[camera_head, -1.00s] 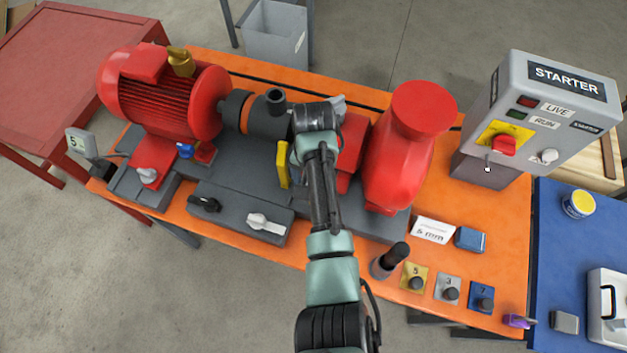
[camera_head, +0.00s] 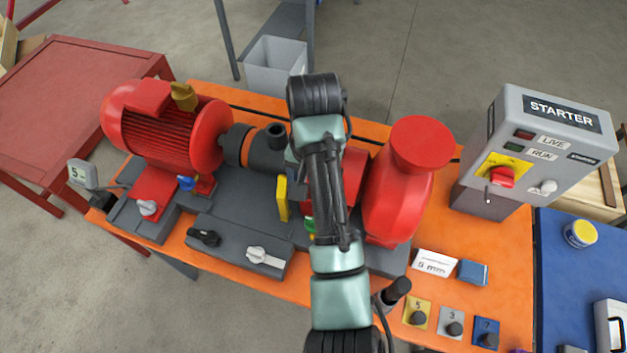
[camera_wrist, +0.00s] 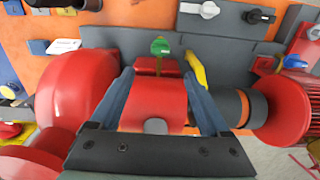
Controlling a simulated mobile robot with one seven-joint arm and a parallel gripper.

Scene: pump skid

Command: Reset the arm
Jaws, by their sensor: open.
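My arm (camera_head: 325,190) rises from the bottom of the head view over the middle of the pump skid, its bent joint at the top. My gripper is hidden in the head view. In the wrist view my gripper (camera_wrist: 160,76) shows two blue-grey fingers spread apart, with nothing held between them. A red block-shaped part (camera_wrist: 158,103) lies beneath and between the fingers; contact cannot be told. A green knob (camera_wrist: 160,46) is just beyond the fingertips. A yellow handle (camera_wrist: 195,70) is close beside the right fingertip.
The red motor (camera_head: 165,125) is left of my arm and the red pump casing (camera_head: 405,190) is close on its right. The grey starter box (camera_head: 545,135) stands further right. Several tagged plugs (camera_head: 452,325) and a dark upright cylinder (camera_head: 393,293) are near the front edge.

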